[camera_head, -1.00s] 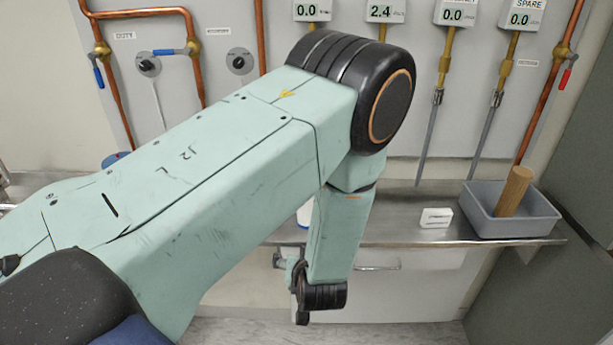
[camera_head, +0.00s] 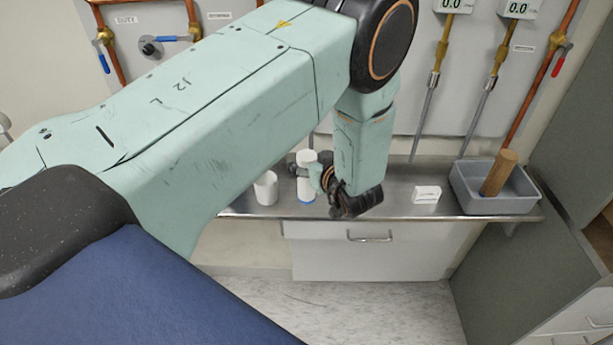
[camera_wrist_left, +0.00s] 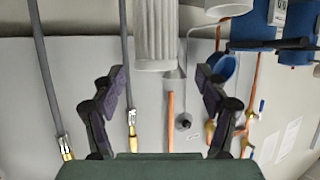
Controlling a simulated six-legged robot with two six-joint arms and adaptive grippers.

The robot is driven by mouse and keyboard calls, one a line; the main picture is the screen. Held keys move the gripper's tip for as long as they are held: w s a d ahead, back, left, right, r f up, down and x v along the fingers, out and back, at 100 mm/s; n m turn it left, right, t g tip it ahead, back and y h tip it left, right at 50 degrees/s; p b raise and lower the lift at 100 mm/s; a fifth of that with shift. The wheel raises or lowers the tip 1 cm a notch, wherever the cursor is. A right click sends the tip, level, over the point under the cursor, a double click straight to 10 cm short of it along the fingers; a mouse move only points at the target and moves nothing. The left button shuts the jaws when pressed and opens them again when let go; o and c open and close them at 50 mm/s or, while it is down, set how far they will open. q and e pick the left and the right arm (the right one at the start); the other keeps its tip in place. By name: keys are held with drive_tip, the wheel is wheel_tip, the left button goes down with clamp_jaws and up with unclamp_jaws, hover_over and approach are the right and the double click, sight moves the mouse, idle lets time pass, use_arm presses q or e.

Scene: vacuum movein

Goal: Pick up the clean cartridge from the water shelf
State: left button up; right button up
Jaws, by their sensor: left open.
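The clean cartridge is a white upright cylinder (camera_head: 307,160) standing on the metal water shelf (camera_head: 400,205). In the left wrist view a white ribbed cartridge (camera_wrist_left: 155,28) shows at the top centre, beyond the fingers. My left gripper (camera_head: 311,174) is beside the cylinder in the head view, partly in front of it. In the left wrist view my left gripper (camera_wrist_left: 160,90) has its two fingers wide apart with nothing held between them. Whether a finger touches the cartridge cannot be told. My right gripper is not in view.
A short white cup-like cylinder (camera_head: 265,188) stands left of the cartridge. A small white block (camera_head: 426,195) and a grey tray (camera_head: 500,206) with a brown cylinder (camera_head: 499,172) are to the right. Pipes, hoses and gauges line the wall behind. A drawer (camera_head: 370,255) lies under the shelf.

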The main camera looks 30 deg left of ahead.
use_arm(q)
drive_tip(key=shift+d+f+x, duration=0.1)
drive_tip(key=shift+x, duration=0.95)
drive_tip(key=shift+d+f+x, duration=0.15)
drive_tip(key=shift+x, duration=0.9)
drive_tip(key=shift+w+d+r, duration=0.1)
drive_tip(key=shift+w, duration=0.05)
drive_tip(key=c, duration=0.4)
clamp_jaws()
